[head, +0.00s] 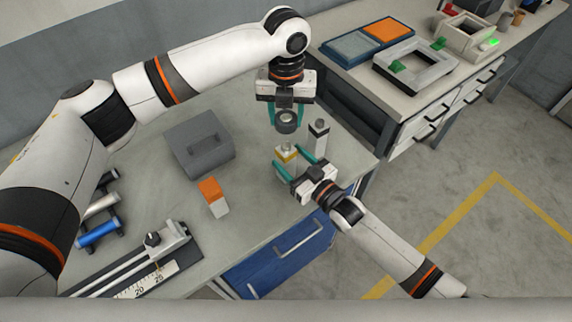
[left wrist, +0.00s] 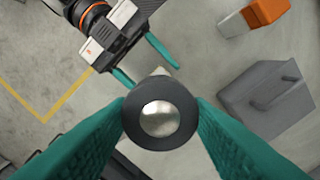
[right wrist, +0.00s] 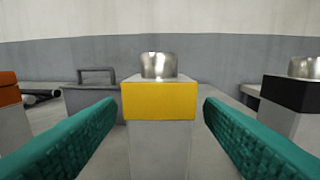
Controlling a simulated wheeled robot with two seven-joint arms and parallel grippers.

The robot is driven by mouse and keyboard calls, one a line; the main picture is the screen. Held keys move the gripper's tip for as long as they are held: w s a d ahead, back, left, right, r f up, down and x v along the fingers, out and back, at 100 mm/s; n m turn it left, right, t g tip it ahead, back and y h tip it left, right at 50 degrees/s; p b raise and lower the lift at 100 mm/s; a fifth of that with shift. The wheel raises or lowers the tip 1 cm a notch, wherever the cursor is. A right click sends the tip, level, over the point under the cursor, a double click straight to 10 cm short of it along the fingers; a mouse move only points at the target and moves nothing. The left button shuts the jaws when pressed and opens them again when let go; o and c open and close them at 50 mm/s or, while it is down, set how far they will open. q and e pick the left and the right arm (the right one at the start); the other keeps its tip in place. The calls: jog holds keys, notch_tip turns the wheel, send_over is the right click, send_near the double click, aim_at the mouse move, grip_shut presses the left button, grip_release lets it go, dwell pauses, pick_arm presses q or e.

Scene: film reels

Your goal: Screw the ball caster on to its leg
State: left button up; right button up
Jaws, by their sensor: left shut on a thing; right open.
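The ball caster (head: 287,122), a dark round housing, is held by my left gripper (head: 286,114), which is shut on it. In the left wrist view the caster (left wrist: 160,118) shows a silver ball at its centre. Below it stands an upright pale leg with a yellow band (head: 287,155) and a metal top. The caster is above this leg and apart from it. My right gripper (head: 293,163) is open at the yellow-banded leg. In the right wrist view the leg (right wrist: 158,100) shows between its fingertips, with clearance on both sides.
A black-banded leg (head: 318,132) stands close on the right, an orange-topped one (head: 212,193) at the left. A grey box with a handle (head: 200,143) is behind. A measuring rail (head: 145,265) lies front left. Bare bench (head: 245,225) lies in front.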

jog(key=shift+x, duration=1.15)
jog(key=shift+c, duration=0.3)
grip_shut()
pick_arm(q)
send_over(286, 145)
jog(key=shift+f, duration=2.45)
jog(key=shift+f, duration=0.9)
jog(key=shift+f, duration=0.6)
